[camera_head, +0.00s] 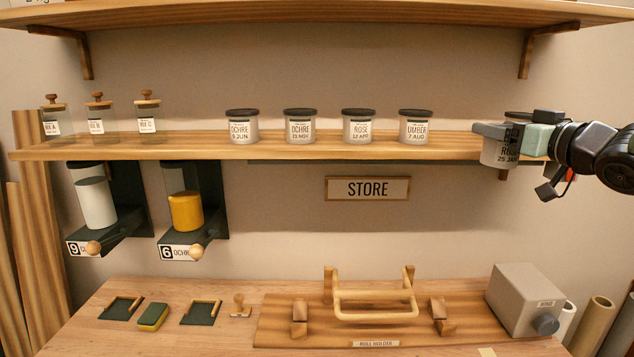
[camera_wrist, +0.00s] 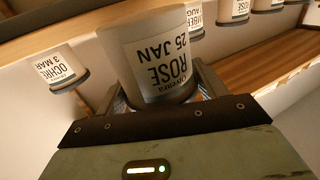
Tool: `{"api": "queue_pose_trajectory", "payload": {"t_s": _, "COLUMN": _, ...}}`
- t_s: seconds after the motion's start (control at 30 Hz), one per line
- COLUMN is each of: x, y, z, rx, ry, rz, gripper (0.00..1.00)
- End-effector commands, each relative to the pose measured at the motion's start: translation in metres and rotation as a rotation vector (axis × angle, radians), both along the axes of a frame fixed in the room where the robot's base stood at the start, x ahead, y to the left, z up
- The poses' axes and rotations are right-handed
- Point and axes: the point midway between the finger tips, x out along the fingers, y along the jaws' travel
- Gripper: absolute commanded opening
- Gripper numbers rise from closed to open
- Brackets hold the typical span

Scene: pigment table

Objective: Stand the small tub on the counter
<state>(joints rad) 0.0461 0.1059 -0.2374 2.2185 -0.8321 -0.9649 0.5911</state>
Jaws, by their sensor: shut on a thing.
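The small tub (camera_head: 494,153), a pale jar labelled ROSE 25 JAN, is at the right end of the middle shelf in the head view. Its lower part overlaps the shelf's front edge. My gripper (camera_head: 508,133) is shut on it, fingers around its sides. In the wrist view the tub (camera_wrist: 160,45) sits between the fingers, its label upside down in the picture. My gripper's body hides part of the tub in the head view. The wooden counter (camera_head: 232,338) lies below the shelf.
Several lidded tubs, including UMBER (camera_head: 416,128), stand on the shelf (camera_head: 300,150). An OCHRE 3 MAR tub (camera_wrist: 60,68) shows in the wrist view.

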Motion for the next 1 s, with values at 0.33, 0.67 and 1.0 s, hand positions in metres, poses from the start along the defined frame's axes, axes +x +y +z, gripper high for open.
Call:
{"api": "queue_pose_trajectory", "payload": {"t_s": 0.33, "x": 0.005, "y": 0.011, "z": -0.152, "rx": 0.0, "ry": 0.014, "rz": -0.172, "gripper": 0.41}}
{"api": "queue_pose_trajectory", "payload": {"t_s": 0.67, "x": 0.008, "y": 0.016, "z": -0.254, "rx": -0.003, "ry": 0.009, "rz": -0.3, "gripper": 0.41}}
{"api": "queue_pose_trajectory", "payload": {"t_s": 1.0, "x": 0.011, "y": 0.02, "z": -0.313, "rx": -0.005, "ry": -0.001, "rz": -0.371, "gripper": 0.41}}
